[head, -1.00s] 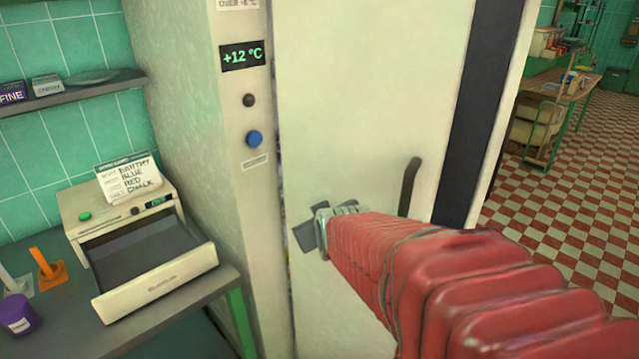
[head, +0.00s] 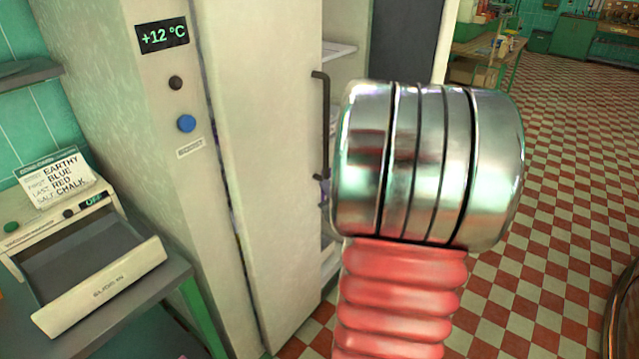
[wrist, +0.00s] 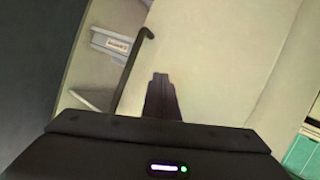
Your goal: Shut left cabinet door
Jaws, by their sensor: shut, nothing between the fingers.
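The white left cabinet door (head: 262,170) stands ajar, with interior shelves (head: 338,52) showing past its right edge. Its dark bar handle (head: 322,125) is on that edge. In the wrist view the pale door face (wrist: 215,65) fills the middle and right, and the handle (wrist: 131,70) is just left of the fingers. My gripper (wrist: 160,82) is shut and empty, in front of the door face; I cannot tell whether it touches. In the head view my metal wrist and red sleeve hide the fingers and part of the cabinet opening.
A grey counter with an open-drawer device (head: 105,285) stands at the left, near the cabinet's side panel (head: 185,215). Checkered floor (head: 565,190) lies open at the right. A green-framed table (head: 485,60) is farther back.

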